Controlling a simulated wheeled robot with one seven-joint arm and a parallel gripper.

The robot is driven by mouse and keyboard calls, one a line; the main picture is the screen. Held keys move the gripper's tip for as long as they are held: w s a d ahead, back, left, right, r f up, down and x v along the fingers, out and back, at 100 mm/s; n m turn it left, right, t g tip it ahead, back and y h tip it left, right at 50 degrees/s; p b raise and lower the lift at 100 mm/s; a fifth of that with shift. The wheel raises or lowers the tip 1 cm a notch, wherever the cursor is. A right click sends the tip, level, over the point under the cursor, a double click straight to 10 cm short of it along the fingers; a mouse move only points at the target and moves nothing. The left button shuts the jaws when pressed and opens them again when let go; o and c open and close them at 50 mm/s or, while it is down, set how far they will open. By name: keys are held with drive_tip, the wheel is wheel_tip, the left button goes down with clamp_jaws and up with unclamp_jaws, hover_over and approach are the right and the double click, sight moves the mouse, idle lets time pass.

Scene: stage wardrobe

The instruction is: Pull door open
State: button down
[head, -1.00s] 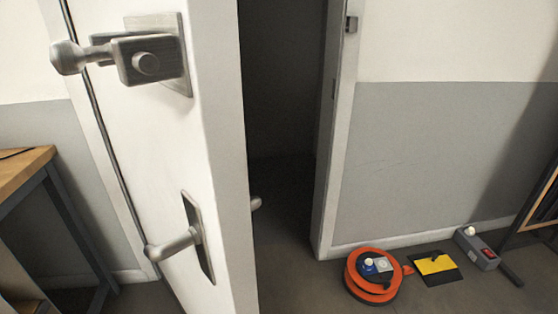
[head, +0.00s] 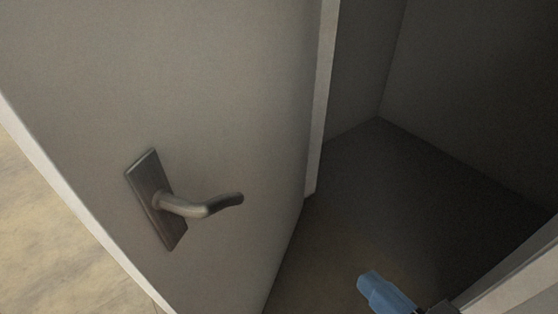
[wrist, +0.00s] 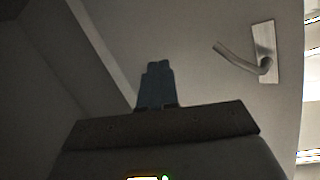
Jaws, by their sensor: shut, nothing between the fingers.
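The door (head: 240,100) stands open and fills the left and middle of the head view, with its inner face toward me. A metal lever handle (head: 205,207) on a dark backplate sits on that face. My gripper (head: 372,283), with blue fingers, is shut and empty at the bottom of the head view, right of the handle and apart from it. In the wrist view my gripper (wrist: 157,68) points toward the door face (wrist: 200,60), and the handle (wrist: 240,58) is to its right, clear of the fingers.
The dark doorway floor (head: 390,200) beyond the door looks empty. A pale frame edge (head: 520,275) is close to my gripper at the lower right. Lighter floor (head: 50,230) shows left of the door's free edge.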

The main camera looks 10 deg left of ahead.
drive_tip(key=w+a+r+n+g+y, duration=0.2)
drive_tip(key=a+r+n+y, duration=0.2)
drive_tip(key=a+r, duration=0.2)
drive_tip(key=n+g+y, duration=0.4)
drive_tip(key=n+g, duration=0.3)
approach(157, 164)
drive_tip(key=shift+t, duration=0.3)
drive_tip(key=a+p, duration=0.1)
drive_tip(key=a, duration=0.1)
drive_tip(key=a+p, duration=0.1)
drive_tip(key=a, duration=0.2)
drive_tip(key=w+a, duration=0.1)
drive_tip(key=a, duration=0.1)
drive_tip(key=shift+a+r+p, duration=0.2)
drive_tip(key=shift+a+p, duration=0.05)
drive_tip(key=shift+p, duration=0.15)
drive_tip(key=shift+a, duration=0.1)
